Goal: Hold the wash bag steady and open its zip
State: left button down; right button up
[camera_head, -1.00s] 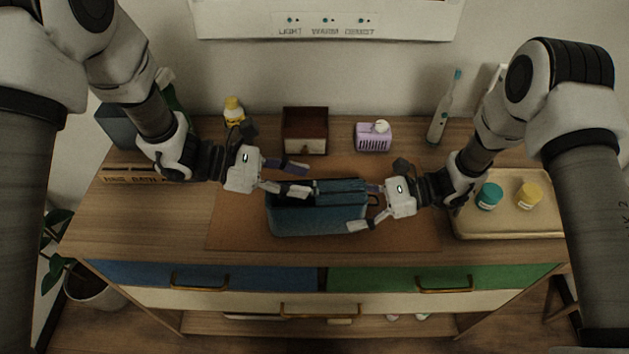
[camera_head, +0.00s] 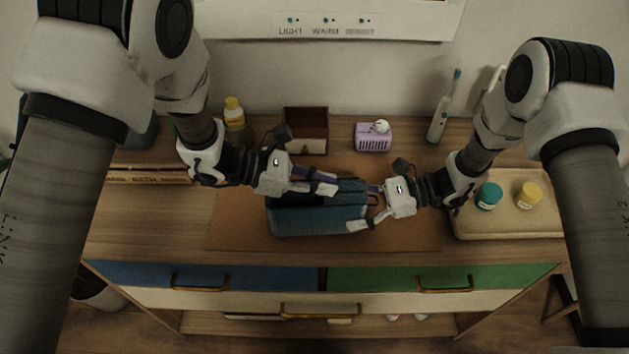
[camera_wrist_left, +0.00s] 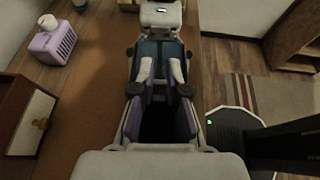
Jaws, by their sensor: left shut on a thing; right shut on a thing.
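The blue wash bag (camera_head: 315,222) lies lengthwise on the brown mat, with a dark loop at its right end. My right gripper (camera_head: 364,207) is shut on the bag's right end, its fingers either side. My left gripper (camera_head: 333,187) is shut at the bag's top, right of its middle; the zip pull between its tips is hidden. In the left wrist view the left fingers (camera_wrist_left: 162,72) point along the bag (camera_wrist_left: 156,50) towards my right gripper (camera_wrist_left: 161,12). I cannot tell how far the zip is open.
The brown mat (camera_head: 235,232) is clear around the bag. A tray (camera_head: 510,226) with two jars is at right.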

pick_arm(q)
jog(key=d, duration=0.2)
jog(key=shift+d, duration=0.4)
jog(key=c, duration=1.1)
grip_release()
jog(key=shift+a, duration=0.1)
jog(key=shift+w, duration=0.1)
